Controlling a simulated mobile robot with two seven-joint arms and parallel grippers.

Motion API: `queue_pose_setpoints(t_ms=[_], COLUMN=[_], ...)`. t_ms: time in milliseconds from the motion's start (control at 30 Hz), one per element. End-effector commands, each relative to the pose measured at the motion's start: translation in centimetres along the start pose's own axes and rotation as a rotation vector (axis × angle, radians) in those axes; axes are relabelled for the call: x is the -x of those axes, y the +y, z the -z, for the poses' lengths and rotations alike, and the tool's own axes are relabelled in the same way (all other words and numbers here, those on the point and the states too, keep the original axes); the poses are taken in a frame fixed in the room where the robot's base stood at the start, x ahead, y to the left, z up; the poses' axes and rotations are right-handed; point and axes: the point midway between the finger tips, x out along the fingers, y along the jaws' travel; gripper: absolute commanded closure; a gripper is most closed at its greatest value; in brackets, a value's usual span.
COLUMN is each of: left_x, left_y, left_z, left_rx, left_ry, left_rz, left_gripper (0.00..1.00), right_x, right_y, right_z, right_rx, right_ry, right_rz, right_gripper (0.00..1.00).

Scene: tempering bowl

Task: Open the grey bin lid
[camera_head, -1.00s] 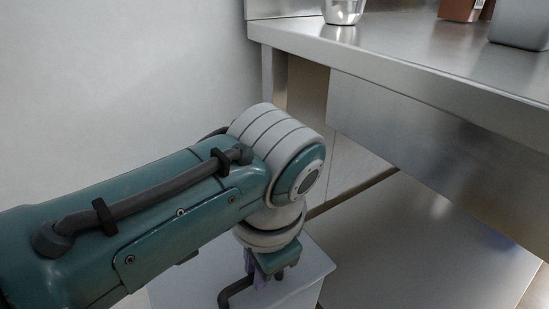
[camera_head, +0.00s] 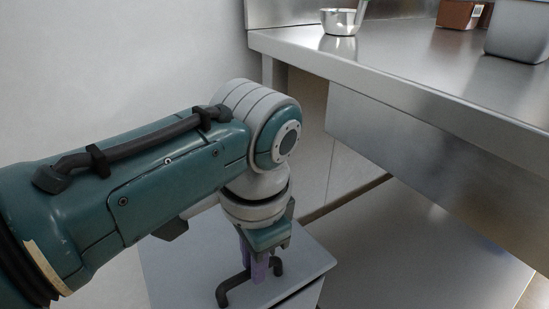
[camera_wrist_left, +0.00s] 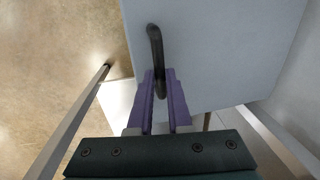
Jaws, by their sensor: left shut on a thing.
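The grey bin lid (camera_head: 185,262) is a flat pale panel at the bottom of the head view, below the counter. A dark gap shows under its front right edge. Its black bar handle (camera_head: 228,291) stands up from the top. My left gripper (camera_head: 260,272), with purple fingers, points down and is shut on the handle. In the left wrist view the fingers (camera_wrist_left: 160,85) close around the handle (camera_wrist_left: 154,42), with the lid (camera_wrist_left: 225,50) beyond. Part of the white bin body (camera_wrist_left: 116,102) shows beside the lid there. My right gripper is not in view.
A steel counter (camera_head: 420,85) overhangs at the right, close to my wrist. A bare wall (camera_head: 120,80) is at the left.

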Motion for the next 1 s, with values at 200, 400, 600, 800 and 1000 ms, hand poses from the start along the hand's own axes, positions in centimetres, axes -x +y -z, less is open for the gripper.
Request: queue_pose_setpoints(t_ms=[200,400,600,800,1000], left_x=[4.6,7.6,9.5,10.7,11.1], left_y=[-2.4,-4.9,-7.4,-9.2,-9.8], left_z=[0.1,0.1,0.0,-0.1,-0.2], left_rx=[0.005,0.001,0.002,0.003,0.005], left_ry=[0.001,0.003,0.002,0.001,-0.001], left_rz=[-0.156,-0.150,-0.144,-0.138,-0.140], left_gripper=[1.00,1.00,1.00,1.00,1.00], right_x=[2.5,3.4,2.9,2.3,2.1], right_y=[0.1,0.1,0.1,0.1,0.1], right_z=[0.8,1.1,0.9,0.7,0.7], right_rx=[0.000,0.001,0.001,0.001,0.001], right_ry=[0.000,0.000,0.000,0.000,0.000], right_rz=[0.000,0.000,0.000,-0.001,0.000], right_gripper=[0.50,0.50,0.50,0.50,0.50])
